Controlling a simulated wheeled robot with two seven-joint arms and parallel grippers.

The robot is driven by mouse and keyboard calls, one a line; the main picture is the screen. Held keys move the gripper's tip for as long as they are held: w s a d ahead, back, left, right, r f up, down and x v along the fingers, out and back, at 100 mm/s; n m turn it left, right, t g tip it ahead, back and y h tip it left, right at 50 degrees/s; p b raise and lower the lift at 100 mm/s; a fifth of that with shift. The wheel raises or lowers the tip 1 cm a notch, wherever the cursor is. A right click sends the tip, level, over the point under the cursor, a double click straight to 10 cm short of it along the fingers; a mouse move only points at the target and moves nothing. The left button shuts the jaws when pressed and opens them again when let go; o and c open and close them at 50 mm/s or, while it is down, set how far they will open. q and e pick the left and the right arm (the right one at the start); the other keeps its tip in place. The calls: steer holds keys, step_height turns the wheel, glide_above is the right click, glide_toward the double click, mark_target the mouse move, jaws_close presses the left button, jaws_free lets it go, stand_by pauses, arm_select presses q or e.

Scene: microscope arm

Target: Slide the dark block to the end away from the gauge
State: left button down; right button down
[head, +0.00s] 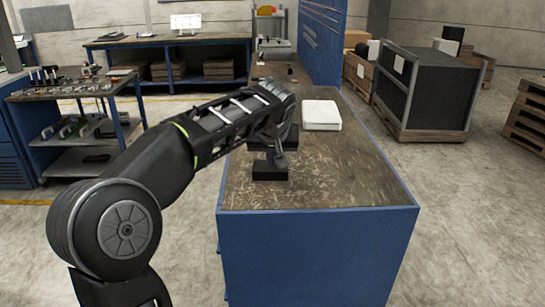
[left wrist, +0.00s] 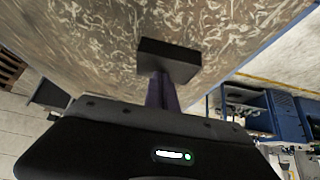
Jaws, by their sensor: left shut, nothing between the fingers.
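A dark stand (head: 270,172) is on the worn bench top, with a flat dark base and an upright part. My left arm hides much of its upper part. In the left wrist view, a dark rectangular base (left wrist: 170,60) shows with a dark purplish upright running toward my gripper's body. My left gripper (head: 281,160) is over the stand, shut and empty; I cannot tell whether it touches it. I cannot make out the sliding dark block or the gauge separately in either view. My right gripper is not in view.
A white flat box (head: 321,115) lies on the bench (head: 345,180) behind and right of the stand. The bench's front and right parts are clear. A blue panel (head: 320,40) stands at the back. A tool cart (head: 75,90) is at left, and crates (head: 435,95) at right.

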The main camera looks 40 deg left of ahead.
mark_target(273, 170)
arm_select(q)
steer(key=shift+s+d+f+b, duration=0.75)
steer(key=shift+s+f+b, duration=0.05)
steer(key=shift+s+b, duration=0.15)
steer(key=shift+s+d+r, duration=0.15)
steer(key=shift+s, duration=0.05)
steer(key=shift+r+p, duration=0.6)
steer(key=shift+r, duration=0.25)
steer(key=shift+w+r, duration=0.1)
